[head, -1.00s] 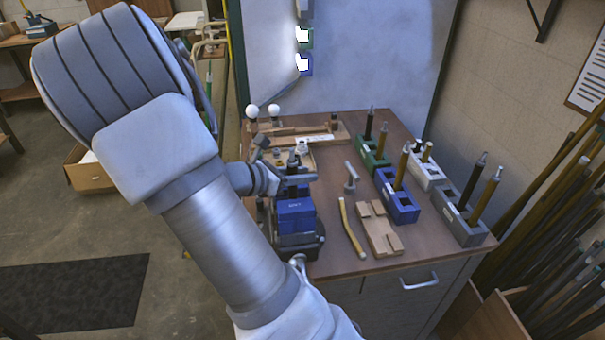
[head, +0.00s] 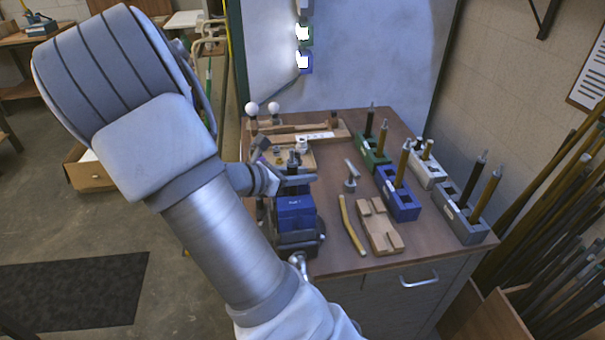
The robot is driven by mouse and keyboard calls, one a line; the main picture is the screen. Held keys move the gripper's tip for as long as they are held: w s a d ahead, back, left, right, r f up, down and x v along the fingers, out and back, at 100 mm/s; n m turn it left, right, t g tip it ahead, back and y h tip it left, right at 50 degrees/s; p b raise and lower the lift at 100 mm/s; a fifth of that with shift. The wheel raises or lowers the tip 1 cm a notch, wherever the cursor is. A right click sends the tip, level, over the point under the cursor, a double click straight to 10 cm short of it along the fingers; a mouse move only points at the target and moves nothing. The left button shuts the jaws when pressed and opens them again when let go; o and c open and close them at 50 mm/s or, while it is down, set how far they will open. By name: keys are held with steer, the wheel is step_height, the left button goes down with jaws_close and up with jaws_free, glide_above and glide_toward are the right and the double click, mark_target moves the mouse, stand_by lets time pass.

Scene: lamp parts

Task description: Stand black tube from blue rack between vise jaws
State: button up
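The blue rack (head: 401,208) stands on the bench and holds a brass tube (head: 402,165); no black tube shows in it. The blue vise (head: 294,214) is at the bench's left front, its jaws (head: 293,186) partly covered by my gripper. A dark upright piece with a grey top (head: 294,160) shows at the jaws; it looks like the black tube, but its lower part is hidden. My gripper (head: 272,182) is just left of it, level with the jaws. Its fingertips are too small and covered to tell whether they are open or touch the tube.
Green (head: 374,160), white (head: 425,172) and grey (head: 462,222) racks with tubes stand around the blue one. A wooden tray (head: 318,130) is behind.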

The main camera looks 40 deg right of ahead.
steer(key=o, duration=0.5)
steer(key=shift+a, duration=0.1)
steer(key=s+p+v, duration=0.1)
steer(key=v, duration=1.6)
steer(key=s+a+r+m+t+y, duration=0.2)
steer(key=s+a+m+y, duration=0.1)
steer(key=s+m+y, duration=0.1)
steer(key=s+a+r+m+t+y, duration=0.2)
steer(key=s+a+r+m+y, duration=0.1)
steer(key=m, duration=0.4)
steer(key=s+a+r+m+t+y, duration=0.2)
steer(key=s+a+r+m+y, duration=0.1)
steer(key=s+m+y, duration=0.3)
steer(key=shift+s+a, duration=0.3)
steer(key=shift+a, duration=0.5)
